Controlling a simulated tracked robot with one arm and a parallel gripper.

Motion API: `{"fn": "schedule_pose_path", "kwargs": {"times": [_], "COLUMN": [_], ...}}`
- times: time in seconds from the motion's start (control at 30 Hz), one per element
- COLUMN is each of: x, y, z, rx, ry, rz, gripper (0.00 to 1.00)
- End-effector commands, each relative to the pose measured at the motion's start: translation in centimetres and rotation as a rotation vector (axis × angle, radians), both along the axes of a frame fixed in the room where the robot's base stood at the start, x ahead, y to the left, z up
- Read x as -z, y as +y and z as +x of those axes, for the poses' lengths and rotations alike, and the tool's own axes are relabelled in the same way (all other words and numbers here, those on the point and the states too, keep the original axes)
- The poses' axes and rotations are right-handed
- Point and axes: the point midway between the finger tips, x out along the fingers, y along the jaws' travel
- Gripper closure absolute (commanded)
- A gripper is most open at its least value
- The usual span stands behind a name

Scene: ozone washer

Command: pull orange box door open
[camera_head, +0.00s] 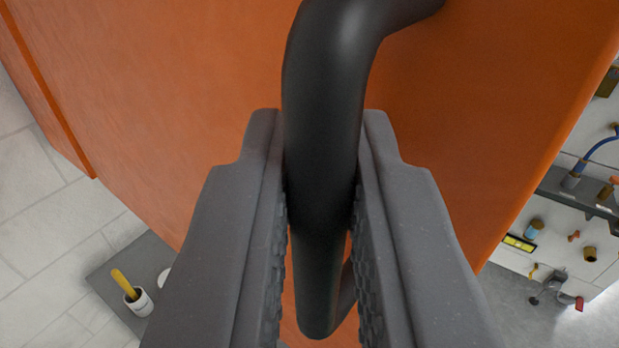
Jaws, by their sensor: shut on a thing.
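The orange box door (190,90) fills most of the head camera view as a broad orange panel. A thick black bar handle (325,130) is fixed on it, bending toward the panel at the top and at the bottom. My gripper (320,190) is shut on the handle, with one grey finger on its left and one on its right. The fingers hide parts of the panel beside the handle.
On the left is a light tiled surface (40,220) with a grey mat (120,270) holding a white cup (138,302) with a yellow-handled item. On the right, past the panel's edge, are white surfaces with a blue hose (598,150) and several small fittings.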

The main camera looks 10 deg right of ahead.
Motion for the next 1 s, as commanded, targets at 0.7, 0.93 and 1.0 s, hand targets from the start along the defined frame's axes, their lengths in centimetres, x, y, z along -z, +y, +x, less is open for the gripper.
{"fn": "schedule_pose_path", "kwargs": {"times": [0.7,0.93,1.0], "x": [-0.17,-0.08,-0.06], "y": [0.35,0.4,0.42], "z": [0.32,0.24,0.2], "rx": [0.004,0.001,0.001], "ry": [-0.003,-0.002,-0.002], "rz": [0.003,0.002,0.002], "gripper": [0.85,0.7,0.7]}}
